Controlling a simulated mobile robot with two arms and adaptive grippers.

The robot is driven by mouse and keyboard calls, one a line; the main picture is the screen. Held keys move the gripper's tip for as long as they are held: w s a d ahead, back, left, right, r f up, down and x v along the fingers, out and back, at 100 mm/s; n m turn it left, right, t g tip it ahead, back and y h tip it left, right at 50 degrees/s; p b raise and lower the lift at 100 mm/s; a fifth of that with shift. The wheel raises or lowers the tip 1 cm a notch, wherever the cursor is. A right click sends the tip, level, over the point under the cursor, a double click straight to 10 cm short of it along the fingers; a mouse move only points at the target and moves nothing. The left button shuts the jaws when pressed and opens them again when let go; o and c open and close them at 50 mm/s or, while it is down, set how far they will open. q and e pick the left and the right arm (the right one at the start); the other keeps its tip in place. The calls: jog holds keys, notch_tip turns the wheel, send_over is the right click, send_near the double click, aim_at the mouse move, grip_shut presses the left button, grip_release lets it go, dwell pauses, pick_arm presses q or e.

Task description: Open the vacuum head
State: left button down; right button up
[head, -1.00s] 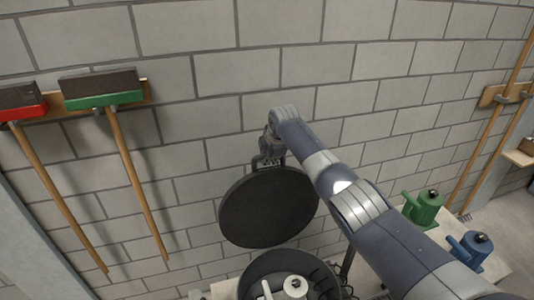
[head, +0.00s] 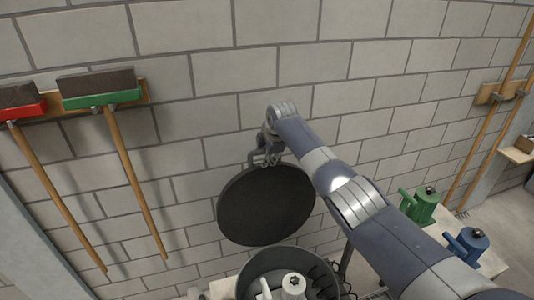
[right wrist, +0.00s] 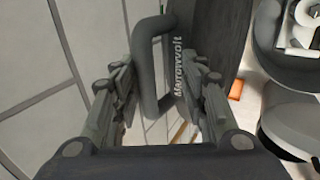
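The vacuum head is a dark round lid (head: 265,205) that stands steeply tilted, raised above a round dark drum (head: 258,262) at the bottom of the head view. Its grey looped handle (right wrist: 147,60) shows in the right wrist view, beside a dark surface with pale lettering. My right gripper (head: 266,152) is at the lid's upper edge. My left gripper is not in view.
A white fitting (head: 293,286) shows in the drum's opening. A green bottle-like jack (head: 419,206) and a blue one (head: 467,246) stand on a bench at the right. Brooms (head: 100,90) hang on the block wall at the left. An orange item (right wrist: 236,90) lies beyond the gripper.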

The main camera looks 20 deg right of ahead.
jog(key=shift+s+f, duration=0.2)
jog(key=shift+f, duration=0.05)
jog(key=shift+r, duration=0.1)
jog(key=shift+s+r, duration=0.25)
jog(key=shift+r, duration=0.3)
jog(key=v, duration=1.1)
jog(key=shift+w, duration=0.15)
